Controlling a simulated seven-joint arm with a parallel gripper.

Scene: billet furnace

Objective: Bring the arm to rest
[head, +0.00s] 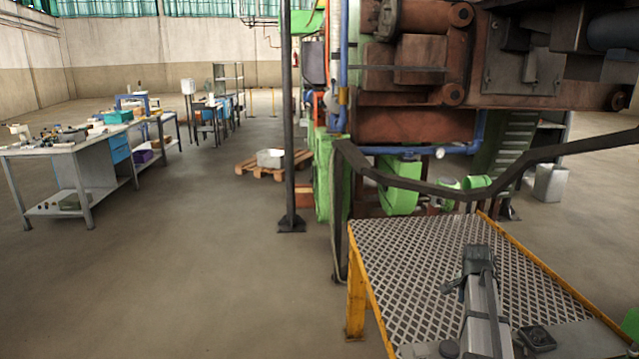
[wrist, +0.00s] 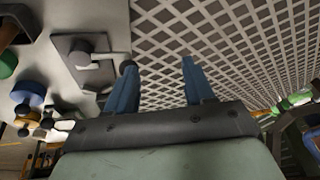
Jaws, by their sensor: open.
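My gripper (wrist: 157,68) shows in the wrist view with its two blue fingers apart and nothing between them. The fingers point toward the diamond-patterned metal platform (wrist: 240,45), and I cannot tell the distance. Left of the fingers is a grey control panel (wrist: 35,60) with a lever (wrist: 88,54) on a square plate. In the head view, a grey and black form rises from the bottom edge in front of the platform (head: 400,265). It may be my arm, but I cannot make out fingers there.
The platform has a yellow frame (head: 356,300). A dark handrail (head: 430,188) runs behind it, below the large rusty machine (head: 415,125). A dark post (head: 287,120) stands left of the machine. A workbench (head: 60,150) is at far left.

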